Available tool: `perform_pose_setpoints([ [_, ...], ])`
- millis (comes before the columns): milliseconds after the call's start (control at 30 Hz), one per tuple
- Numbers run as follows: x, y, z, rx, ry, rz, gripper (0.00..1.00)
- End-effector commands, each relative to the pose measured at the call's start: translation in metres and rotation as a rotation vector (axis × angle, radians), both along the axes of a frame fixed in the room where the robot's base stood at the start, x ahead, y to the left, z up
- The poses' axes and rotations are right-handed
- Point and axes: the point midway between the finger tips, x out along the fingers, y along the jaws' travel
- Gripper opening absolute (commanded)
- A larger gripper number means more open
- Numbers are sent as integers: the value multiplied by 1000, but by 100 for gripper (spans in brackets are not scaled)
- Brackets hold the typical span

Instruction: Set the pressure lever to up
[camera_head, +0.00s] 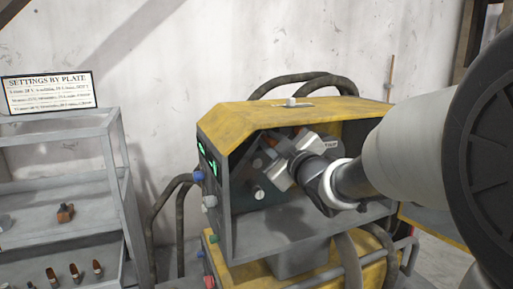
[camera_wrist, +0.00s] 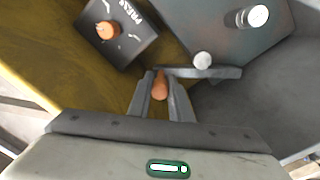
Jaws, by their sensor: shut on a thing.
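My gripper (camera_wrist: 161,84) is shut on an orange-brown handle (camera_wrist: 160,90), which shows between its two fingers in the wrist view. A grey bar (camera_wrist: 222,73) runs from the fingertips to the right, below a pale round knob (camera_wrist: 202,60); I cannot tell if bar and handle are one piece. A dark plate (camera_wrist: 130,48) with lettering that looks like "PRESS", curved arrows and an orange knob (camera_wrist: 107,30) is at the upper left. In the head view, my gripper (camera_head: 283,160) is inside the open front of the yellow-topped machine (camera_head: 250,122), and partly hides the controls.
A silver cylindrical knob (camera_wrist: 253,16) stands on the dark panel in the wrist view. Coloured buttons (camera_head: 198,177) line the machine's left edge. A grey shelf (camera_head: 70,182) with small items and a settings sign (camera_head: 48,93) stand at the left. Dark hoses (camera_head: 300,80) arch over the machine.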

Motion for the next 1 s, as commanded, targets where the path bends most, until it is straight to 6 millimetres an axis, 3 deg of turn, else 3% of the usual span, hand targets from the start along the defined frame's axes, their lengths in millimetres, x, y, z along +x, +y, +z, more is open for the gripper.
perform_pose_setpoints([
  [367,0,1,3,-4,-7,0,0],
  [400,0,1,3,-4,-7,0,20],
  [500,0,1,3,-4,-5,0,37],
  [1000,1,2,0,-4,-4,0,37],
])
